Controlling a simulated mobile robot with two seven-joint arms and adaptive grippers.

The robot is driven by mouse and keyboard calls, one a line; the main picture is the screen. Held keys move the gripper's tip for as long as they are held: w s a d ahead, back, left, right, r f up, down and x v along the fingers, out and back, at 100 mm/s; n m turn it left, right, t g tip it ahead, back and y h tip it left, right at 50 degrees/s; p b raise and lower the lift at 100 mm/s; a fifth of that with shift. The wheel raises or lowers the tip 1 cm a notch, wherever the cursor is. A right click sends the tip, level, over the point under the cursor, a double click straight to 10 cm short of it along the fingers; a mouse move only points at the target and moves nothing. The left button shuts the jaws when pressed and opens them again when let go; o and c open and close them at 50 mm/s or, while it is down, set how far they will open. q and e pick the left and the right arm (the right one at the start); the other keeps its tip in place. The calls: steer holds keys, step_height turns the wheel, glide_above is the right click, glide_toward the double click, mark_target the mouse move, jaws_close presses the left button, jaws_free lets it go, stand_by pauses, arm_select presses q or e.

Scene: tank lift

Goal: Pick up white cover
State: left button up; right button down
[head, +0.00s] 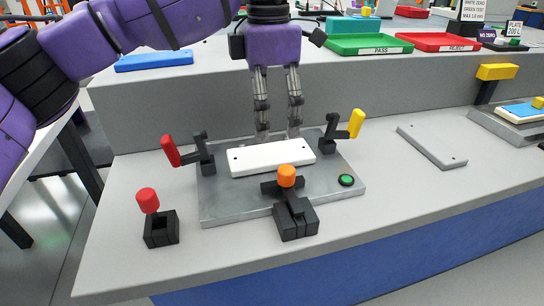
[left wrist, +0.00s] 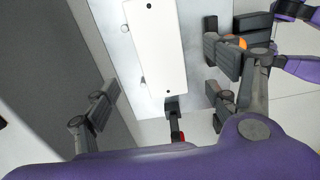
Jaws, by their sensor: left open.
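The white cover (head: 271,158) is a flat rectangular plate with small dark holes. It lies on the grey metal fixture plate (head: 235,206). My left gripper (head: 279,137) points down at the far edge of the cover, its fingers apart and empty. In the left wrist view the cover (left wrist: 157,45) shows between the spread fingers, and I see no contact. The fixture carries a red-handled clamp (head: 171,151), a yellow-handled clamp (head: 356,124) and an orange-knobbed clamp (head: 287,177); the handles of the red and yellow ones stand out to the sides. My right gripper is not seen.
A red-knobbed black block (head: 161,229) stands at the left front. A green button (head: 346,180) is on the fixture. A grey plate (head: 432,146) lies on clear bench to the right. Green (head: 369,45) and red trays (head: 440,42) stand on the raised ledge behind.

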mark_target(264, 154)
arm_select(q)
steer(key=shift+s+a+f+b, duration=0.1)
steer(key=shift+s+f+b, duration=0.05)
steer(key=shift+f, duration=0.45)
steer(key=shift+s+f+b, duration=0.1)
steer(key=shift+f+b, duration=0.05)
steer(key=shift+f, duration=0.45)
steer(key=shift+a+f, duration=0.1)
steer(key=shift+f, duration=0.2)
steer(key=f, duration=0.1)
steer(key=f+b, duration=0.1)
steer(key=f, duration=0.1)
steer(key=f+b, duration=0.1)
steer(key=shift+a+f, duration=0.35)
steer(key=shift+a, duration=0.05)
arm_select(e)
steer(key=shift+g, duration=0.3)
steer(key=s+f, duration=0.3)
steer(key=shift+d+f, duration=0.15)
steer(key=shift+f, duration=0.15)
arm_select(q)
steer(key=shift+r, duration=0.1)
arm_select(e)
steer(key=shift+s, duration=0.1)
arm_select(q)
steer(key=c, duration=1.5)
